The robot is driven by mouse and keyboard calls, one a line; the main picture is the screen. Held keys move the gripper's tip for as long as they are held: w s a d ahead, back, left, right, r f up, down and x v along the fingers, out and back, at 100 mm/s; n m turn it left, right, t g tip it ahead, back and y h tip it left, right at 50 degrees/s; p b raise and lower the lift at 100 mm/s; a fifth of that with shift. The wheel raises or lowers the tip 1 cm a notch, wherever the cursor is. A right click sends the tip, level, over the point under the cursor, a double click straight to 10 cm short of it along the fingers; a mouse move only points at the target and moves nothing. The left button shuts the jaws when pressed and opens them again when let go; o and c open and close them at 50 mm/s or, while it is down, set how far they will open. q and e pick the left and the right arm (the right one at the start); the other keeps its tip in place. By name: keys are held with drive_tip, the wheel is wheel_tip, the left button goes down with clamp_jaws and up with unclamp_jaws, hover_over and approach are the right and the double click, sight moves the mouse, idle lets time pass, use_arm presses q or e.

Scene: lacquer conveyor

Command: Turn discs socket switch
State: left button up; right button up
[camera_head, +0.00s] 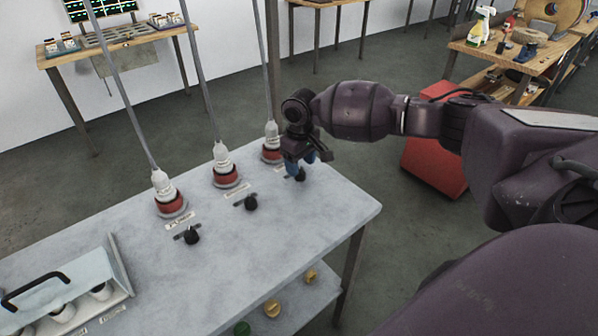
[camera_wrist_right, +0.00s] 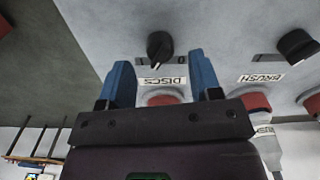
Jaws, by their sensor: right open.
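The discs switch is a black rotary knob (camera_wrist_right: 160,46) on the grey table top, beside a white label reading DISCS (camera_wrist_right: 163,80). In the head view this knob (camera_head: 299,175) is the farthest right of three, partly hidden by my gripper. My right gripper (camera_head: 305,159) is just above it. In the wrist view its blue fingers (camera_wrist_right: 162,75) are open, spread either side of the label, with the knob just beyond the tips and nothing between them. The discs socket with its red collar (camera_head: 271,155) and white plug is behind the gripper. My left gripper is not in view.
Two more knobs, (camera_head: 250,203) and (camera_head: 192,237), sit along the grey table (camera_head: 330,205), each by a red-collared socket with a plug and hanging cable. A box with a black handle (camera_head: 35,290) is at front left. A red cabinet (camera_head: 435,150) stands behind my arm.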

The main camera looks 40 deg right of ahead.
sight(300, 170)
wheel_tip(300, 170, down, 2)
drive_tip(key=shift+f, duration=0.15)
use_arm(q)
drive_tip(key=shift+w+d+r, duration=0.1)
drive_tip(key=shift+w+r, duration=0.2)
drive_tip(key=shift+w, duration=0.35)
use_arm(e)
drive_tip(key=shift+f, duration=0.45)
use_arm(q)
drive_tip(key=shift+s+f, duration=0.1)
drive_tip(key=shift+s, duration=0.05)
use_arm(e)
drive_tip(key=shift+c, duration=0.5)
